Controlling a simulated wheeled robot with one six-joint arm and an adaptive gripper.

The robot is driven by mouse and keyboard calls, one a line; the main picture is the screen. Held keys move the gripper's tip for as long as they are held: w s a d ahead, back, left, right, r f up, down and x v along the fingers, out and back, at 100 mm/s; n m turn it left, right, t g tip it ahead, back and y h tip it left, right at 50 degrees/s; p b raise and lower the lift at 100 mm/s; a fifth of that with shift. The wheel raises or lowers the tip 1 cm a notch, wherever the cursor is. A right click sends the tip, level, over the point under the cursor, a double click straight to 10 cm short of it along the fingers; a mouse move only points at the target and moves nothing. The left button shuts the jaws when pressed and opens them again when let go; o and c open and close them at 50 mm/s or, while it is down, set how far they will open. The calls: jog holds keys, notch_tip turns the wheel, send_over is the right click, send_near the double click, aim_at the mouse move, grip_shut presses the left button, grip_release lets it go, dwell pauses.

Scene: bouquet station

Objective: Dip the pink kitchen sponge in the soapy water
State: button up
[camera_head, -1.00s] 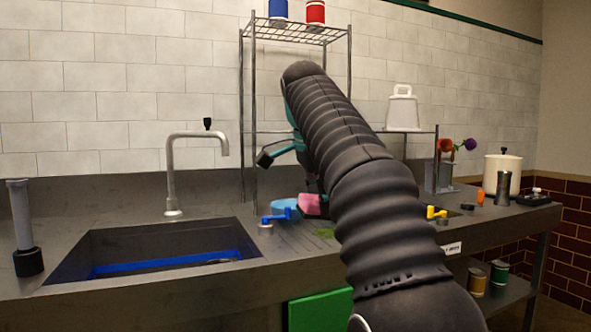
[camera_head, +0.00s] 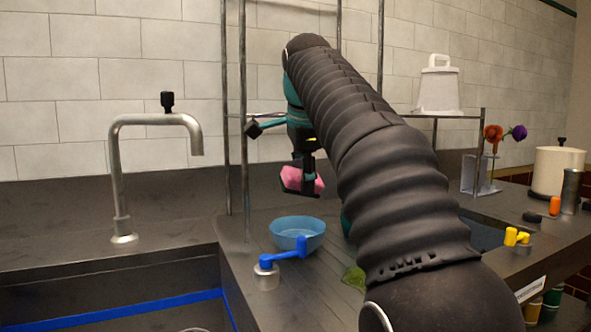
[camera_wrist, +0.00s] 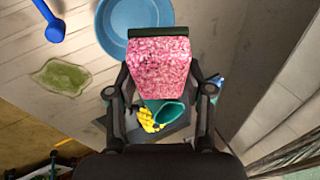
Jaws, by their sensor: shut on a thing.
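The pink kitchen sponge (camera_head: 300,180) is held in my gripper (camera_head: 308,176), above and behind the blue bowl. In the wrist view my gripper (camera_wrist: 160,95) has a finger on each side of the sponge (camera_wrist: 160,65), which has a dark edge strip. The blue bowl (camera_head: 297,240) stands on the counter with pale liquid in it. In the wrist view the bowl (camera_wrist: 118,25) is partly behind the sponge's far end. The sponge is apart from the bowl in the head view.
A blue-handled valve (camera_head: 280,262) stands in front of the bowl. A green puddle or cloth (camera_head: 354,278) lies to the right. The sink (camera_head: 140,290) and tap (camera_head: 122,180) are at left. Rack posts (camera_head: 246,130) rise near my gripper. Yellow-handled valve (camera_head: 516,238) is at right.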

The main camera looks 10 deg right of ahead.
jog(key=shift+w+f, duration=0.2)
jog(key=shift+w, duration=0.05)
jog(key=shift+d+f, duration=0.1)
jog(key=shift+f, duration=0.85)
jog(key=shift+f+b, duration=2.6)
jog(key=shift+f, duration=0.9)
notch_tip(320, 180, up, 6)
jog(key=p, duration=0.5)
jog(key=shift+f+p, duration=0.25)
jog(key=shift+p, duration=0.1)
jog(key=shift+r, duration=1.05)
